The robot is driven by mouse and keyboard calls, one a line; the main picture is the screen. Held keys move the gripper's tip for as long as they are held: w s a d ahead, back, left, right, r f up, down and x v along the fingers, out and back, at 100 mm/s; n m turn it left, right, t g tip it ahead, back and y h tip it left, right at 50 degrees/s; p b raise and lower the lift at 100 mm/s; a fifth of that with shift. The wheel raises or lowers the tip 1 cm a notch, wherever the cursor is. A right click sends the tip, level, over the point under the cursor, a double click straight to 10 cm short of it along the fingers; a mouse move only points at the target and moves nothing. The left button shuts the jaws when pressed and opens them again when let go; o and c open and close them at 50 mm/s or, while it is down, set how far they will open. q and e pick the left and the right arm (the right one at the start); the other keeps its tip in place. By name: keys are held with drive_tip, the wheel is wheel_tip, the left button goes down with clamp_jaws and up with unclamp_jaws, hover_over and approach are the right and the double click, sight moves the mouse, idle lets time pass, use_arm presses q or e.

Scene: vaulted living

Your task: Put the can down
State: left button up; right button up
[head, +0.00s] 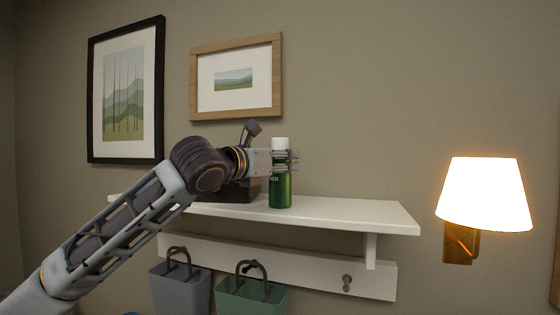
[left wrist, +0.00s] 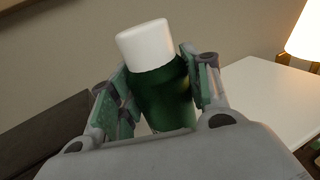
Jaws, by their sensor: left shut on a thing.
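The can (head: 281,190) is green with a white cap and stands upright at the white wall shelf (head: 350,214). Its base appears at the shelf's top surface, but I cannot tell for certain whether it touches. My left gripper (head: 284,160) is shut on the can's upper part, just below the cap. In the left wrist view the can (left wrist: 160,85) sits between the two fingers of my left gripper (left wrist: 160,95), with its white cap above them. The can's lower end is hidden there. My right gripper is not in view.
A dark box (head: 238,192) stands on the shelf left of the can, partly behind my arm. The shelf (left wrist: 275,98) is bare to the right. Grey (head: 180,288) and green (head: 250,296) bags hang below. A lit wall lamp (head: 485,195) is at right; framed pictures hang above.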

use_arm(q)
drive_tip(key=o, duration=1.1)
drive_tip(key=shift+o, duration=0.2)
drive_tip(key=shift+r, duration=0.1)
drive_tip(key=shift+a, duration=0.1)
drive_tip(key=b+v, duration=0.3)
drive_tip(key=v, duration=0.9)
